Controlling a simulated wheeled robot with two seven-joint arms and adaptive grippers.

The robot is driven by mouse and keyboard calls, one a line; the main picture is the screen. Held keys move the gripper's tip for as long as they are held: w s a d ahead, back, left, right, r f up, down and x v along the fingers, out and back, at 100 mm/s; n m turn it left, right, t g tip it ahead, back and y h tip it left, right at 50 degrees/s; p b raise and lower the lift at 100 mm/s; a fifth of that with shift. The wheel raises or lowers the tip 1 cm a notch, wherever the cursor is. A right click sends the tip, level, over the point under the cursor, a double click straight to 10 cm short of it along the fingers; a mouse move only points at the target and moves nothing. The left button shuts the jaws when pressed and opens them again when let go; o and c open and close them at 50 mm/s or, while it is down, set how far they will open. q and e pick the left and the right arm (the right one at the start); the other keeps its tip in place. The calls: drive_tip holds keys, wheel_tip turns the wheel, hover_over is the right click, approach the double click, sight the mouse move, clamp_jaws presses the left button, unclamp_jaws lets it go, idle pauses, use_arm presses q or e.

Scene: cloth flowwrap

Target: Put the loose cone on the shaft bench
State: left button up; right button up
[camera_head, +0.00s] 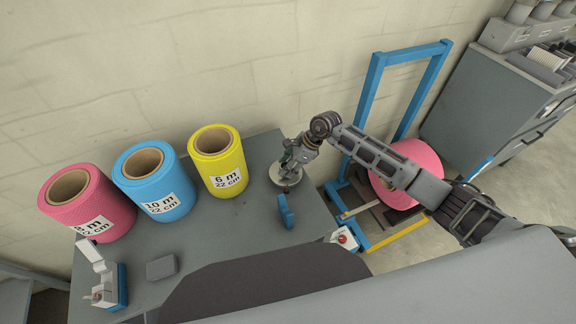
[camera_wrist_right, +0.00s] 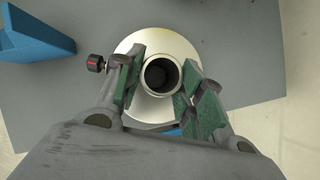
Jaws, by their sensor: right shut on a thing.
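The loose cone (camera_head: 286,178) is a pale metal disc with a round hollow hub. It is at the right end of the grey bench (camera_head: 225,240); whether it rests on the top or hangs just above it I cannot tell. My right gripper (camera_head: 291,160) reaches down to it from the right. In the right wrist view, the green-padded fingers (camera_wrist_right: 160,82) are shut on the hub of the cone (camera_wrist_right: 152,110), one on each side. A small black knob with a red mark (camera_wrist_right: 95,63) sticks out beside the left finger. My left gripper is not in view.
Pink (camera_head: 88,205), blue (camera_head: 155,180) and yellow (camera_head: 218,160) rolls stand along the bench's back. A blue bracket (camera_head: 286,212) stands just in front of the cone. Right of the bench is a blue frame (camera_head: 375,75) with a pink roll (camera_head: 408,165).

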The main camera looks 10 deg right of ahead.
drive_tip(key=o, duration=0.9)
drive_tip(key=shift+c, duration=0.2)
drive_tip(key=shift+o, duration=0.9)
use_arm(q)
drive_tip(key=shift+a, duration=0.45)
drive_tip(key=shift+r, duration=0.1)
use_arm(e)
drive_tip(key=shift+r, duration=0.1)
drive_tip(key=shift+d+r, duration=0.35)
drive_tip(key=shift+r, duration=0.15)
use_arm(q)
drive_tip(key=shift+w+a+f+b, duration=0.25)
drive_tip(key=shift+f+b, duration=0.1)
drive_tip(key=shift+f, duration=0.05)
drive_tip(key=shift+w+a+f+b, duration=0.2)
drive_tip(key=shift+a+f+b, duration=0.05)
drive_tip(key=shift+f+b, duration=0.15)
use_arm(e)
drive_tip(key=v, duration=1)
drive_tip(key=shift+d+r, duration=0.2)
drive_tip(key=shift+r, duration=0.15)
